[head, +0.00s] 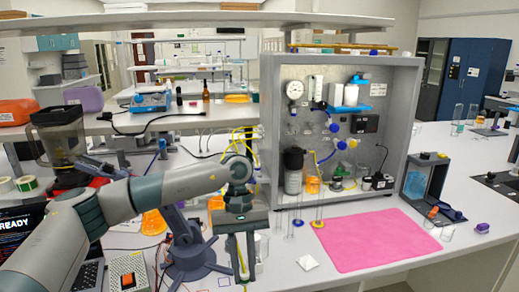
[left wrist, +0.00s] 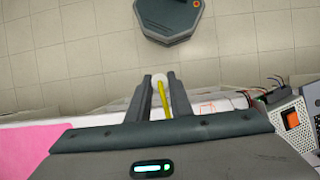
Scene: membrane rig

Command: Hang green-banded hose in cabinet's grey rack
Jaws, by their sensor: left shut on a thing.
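My left gripper (head: 241,280) points down in front of the bench, left of the pink mat. In the left wrist view, its fingers (left wrist: 160,80) are shut on a slim yellow piece (left wrist: 163,98) with a pale round end. I cannot make out a green band on it, so I cannot tell if it is the green-banded hose. The grey cabinet (head: 403,110) stands open-fronted on the bench, behind and to the right of the gripper. Its grey rack is too small to tell among the fittings inside. My right gripper is not in view.
A pink mat (head: 372,240) lies flat before the cabinet. Yellow tubing (head: 243,134) loops left of the cabinet. A grey-blue frame (head: 427,178) stands right.

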